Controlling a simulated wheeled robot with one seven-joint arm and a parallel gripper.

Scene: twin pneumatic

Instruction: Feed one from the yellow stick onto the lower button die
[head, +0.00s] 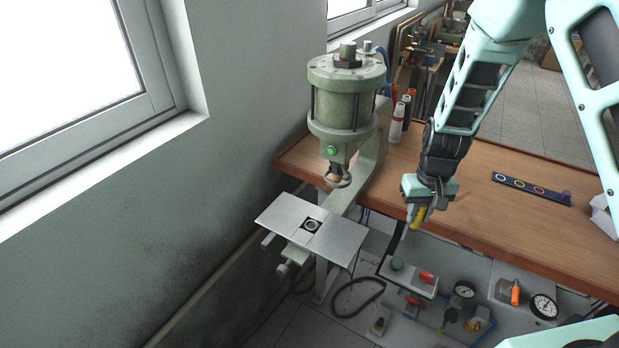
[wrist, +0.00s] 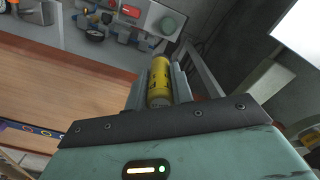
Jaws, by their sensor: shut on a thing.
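My gripper (head: 421,212) is shut on the yellow stick (head: 418,218), which hangs tilted downward at the front edge of the bench. In the wrist view the yellow stick (wrist: 159,80) lies between the two fingers, with dark markings on its side and a pale end. The lower button die (head: 312,226) is a small ring in a dark square opening in the press's grey plate. My gripper is to the right of the die, well apart from it. I cannot see whether anything lies in the die.
The green press (head: 347,95) has its ram (head: 338,176) raised above the plate (head: 280,218). A dark strip with coloured rings (head: 531,188) lies on the wooden bench (head: 480,220). Bottles (head: 397,122) stand behind the press. A panel with gauges (head: 543,306) is below the bench.

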